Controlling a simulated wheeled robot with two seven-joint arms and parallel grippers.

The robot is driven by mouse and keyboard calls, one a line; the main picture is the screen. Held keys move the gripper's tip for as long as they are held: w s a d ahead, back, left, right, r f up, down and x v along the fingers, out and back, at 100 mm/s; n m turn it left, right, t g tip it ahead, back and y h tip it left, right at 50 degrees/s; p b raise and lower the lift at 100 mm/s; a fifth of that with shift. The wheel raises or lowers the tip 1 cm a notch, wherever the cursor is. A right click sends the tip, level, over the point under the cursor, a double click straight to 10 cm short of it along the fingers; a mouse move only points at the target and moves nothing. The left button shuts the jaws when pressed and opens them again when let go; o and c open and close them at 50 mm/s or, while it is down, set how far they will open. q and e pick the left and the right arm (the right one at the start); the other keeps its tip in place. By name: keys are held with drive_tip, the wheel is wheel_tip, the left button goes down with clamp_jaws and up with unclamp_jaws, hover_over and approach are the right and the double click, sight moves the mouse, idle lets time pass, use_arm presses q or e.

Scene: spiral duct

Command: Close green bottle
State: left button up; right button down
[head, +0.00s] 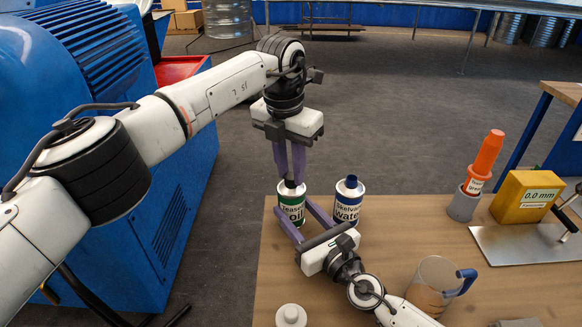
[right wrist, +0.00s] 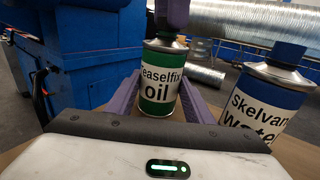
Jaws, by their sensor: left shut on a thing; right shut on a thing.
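The green bottle (head: 291,213), a can with a white "oil" label, stands upright near the table's back left edge. It also shows in the right wrist view (right wrist: 160,98). My right gripper (head: 293,207) is shut on its body, one purple finger on each side. My left gripper (head: 289,178) points straight down over the bottle's top and is shut on the small dark cap (head: 290,184) there. The cap is mostly hidden by the fingers.
A blue "water" bottle (head: 348,204) with a blue cap stands close to the right. A white cap-like piece (head: 291,316) and a clear jug (head: 432,282) are nearer.

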use_arm(q)
drive_tip(key=m, duration=0.3)
drive_tip(key=shift+m, duration=0.4)
drive_tip(key=m, duration=0.3)
drive_tip(key=shift+m+g+h, duration=0.3)
drive_tip(key=shift+m+g, duration=0.1)
drive_tip(key=o, duration=1)
drive_tip(key=shift+a, duration=0.1)
drive_tip(key=shift+r, duration=2.3)
drive_tip(key=shift+o, duration=0.3)
